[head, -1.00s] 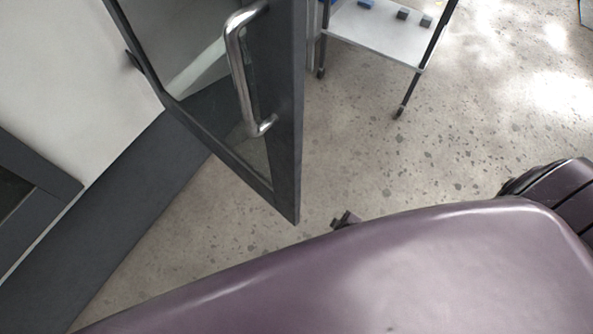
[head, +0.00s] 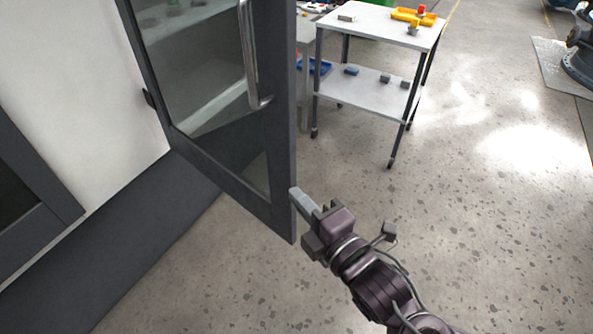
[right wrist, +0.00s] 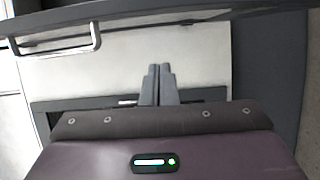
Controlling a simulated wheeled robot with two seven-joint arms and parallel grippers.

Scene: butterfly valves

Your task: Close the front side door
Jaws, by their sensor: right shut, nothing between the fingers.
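The front side door (head: 278,190) is a glass door with a dark grey frame and a long silver handle (head: 249,55). It stands swung open, its free edge toward the middle of the head view. My right gripper (head: 296,195) is shut and empty, its fingertips at the door's lower free edge; I cannot tell whether they touch it. In the right wrist view, the shut fingers (right wrist: 158,84) point toward the dark frame, and the handle (right wrist: 55,42) shows at the upper left. My left gripper is out of view.
A white two-shelf table (head: 375,22) with a yellow tray (head: 412,17) and small blocks stands behind the door. A pale wall (head: 75,70) and dark base strip (head: 110,240) lie at left. Speckled floor at right (head: 480,220) is clear.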

